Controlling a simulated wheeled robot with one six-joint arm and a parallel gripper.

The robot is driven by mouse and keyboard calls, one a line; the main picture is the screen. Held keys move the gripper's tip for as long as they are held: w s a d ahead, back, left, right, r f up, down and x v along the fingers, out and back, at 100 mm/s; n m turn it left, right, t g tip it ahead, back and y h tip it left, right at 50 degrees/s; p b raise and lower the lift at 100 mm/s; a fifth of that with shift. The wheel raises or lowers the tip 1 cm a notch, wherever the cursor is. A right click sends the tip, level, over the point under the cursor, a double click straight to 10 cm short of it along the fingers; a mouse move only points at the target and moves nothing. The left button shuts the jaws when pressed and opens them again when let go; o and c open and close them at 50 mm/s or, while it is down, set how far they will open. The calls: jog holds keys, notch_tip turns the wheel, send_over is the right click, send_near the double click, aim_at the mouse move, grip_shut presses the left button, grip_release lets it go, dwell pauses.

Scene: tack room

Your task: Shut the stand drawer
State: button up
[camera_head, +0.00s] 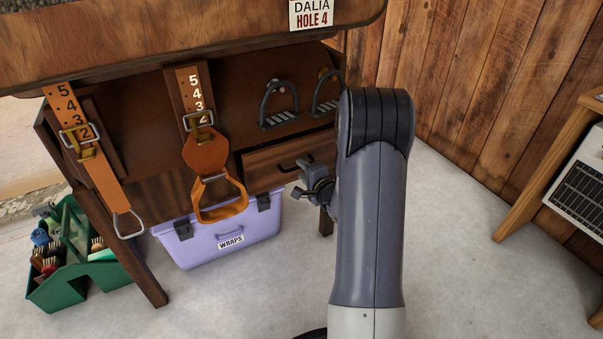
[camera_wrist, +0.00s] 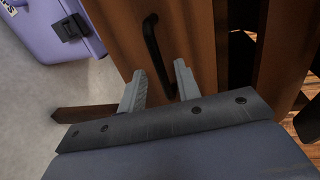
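The stand drawer (camera_head: 264,167) has a brown wood front with a dark bar handle, set at the right end of the wooden stand. How far it stands out is hard to tell. In the wrist view the drawer front (camera_wrist: 125,40) fills the upper middle, with the black handle (camera_wrist: 153,45) running down it. My gripper (camera_head: 307,183) is just in front of the drawer's right part in the head view. In the wrist view my gripper (camera_wrist: 160,80) has its two fingers apart, with the handle's lower end between them in the picture. Contact cannot be told.
A lilac box (camera_head: 222,246) labelled WRAPS sits on the floor below the drawer. A green tote (camera_head: 78,283) with brushes stands at the left. Stirrups and straps hang on the stand. A wooden table (camera_head: 535,185) is at the right. Grey floor between is clear.

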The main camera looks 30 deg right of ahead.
jog(key=shift+x, duration=0.85)
jog(key=shift+c, duration=0.3)
grip_shut()
